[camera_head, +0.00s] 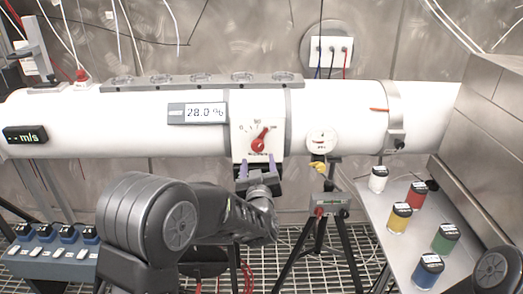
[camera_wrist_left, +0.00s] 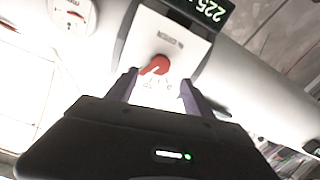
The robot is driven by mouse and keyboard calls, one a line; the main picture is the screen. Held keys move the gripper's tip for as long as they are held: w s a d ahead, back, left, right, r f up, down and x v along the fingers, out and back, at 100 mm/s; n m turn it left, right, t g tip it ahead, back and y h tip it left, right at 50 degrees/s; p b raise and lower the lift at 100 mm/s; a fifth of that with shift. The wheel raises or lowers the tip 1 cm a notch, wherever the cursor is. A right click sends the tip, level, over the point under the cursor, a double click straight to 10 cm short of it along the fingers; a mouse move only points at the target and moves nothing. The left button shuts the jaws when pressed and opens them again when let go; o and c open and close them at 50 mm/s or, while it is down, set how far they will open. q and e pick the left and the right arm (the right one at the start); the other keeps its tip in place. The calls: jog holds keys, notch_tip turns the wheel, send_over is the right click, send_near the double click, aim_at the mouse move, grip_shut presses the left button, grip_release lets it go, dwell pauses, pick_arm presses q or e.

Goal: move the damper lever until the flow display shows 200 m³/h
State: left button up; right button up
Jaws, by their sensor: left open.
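The damper lever (camera_head: 258,143) is a red knob with a pointer on a white scale plate (camera_head: 241,151) on the pipe. In the head view its pointer tilts up and right, past the 50 mark. The lever also shows in the left wrist view (camera_wrist_left: 156,66). My left gripper (camera_head: 257,165) is open just below the lever, fingers apart and empty; they also show in the left wrist view (camera_wrist_left: 158,82). A display (camera_head: 204,112) left of the lever reads 28.0 %. In the left wrist view a cut-off dark display (camera_wrist_left: 212,10) shows 225, unit not visible. My right gripper is out of view.
A white pipe (camera_head: 340,120) runs across the back. A round gauge (camera_head: 321,142) sits right of the lever. A dark m/s display (camera_head: 25,135) is at left. Several coloured cans stand on a side table (camera_head: 378,208). A tripod box (camera_head: 331,204) stands below the pipe.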

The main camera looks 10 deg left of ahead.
aim_at(258, 148)
pick_arm(q)
jog(key=p+x, duration=0.1)
jog(key=x, duration=0.7)
jog(key=shift+s+p, duration=0.1)
jog(key=shift+p, duration=0.2)
jog(key=shift+c, duration=0.6)
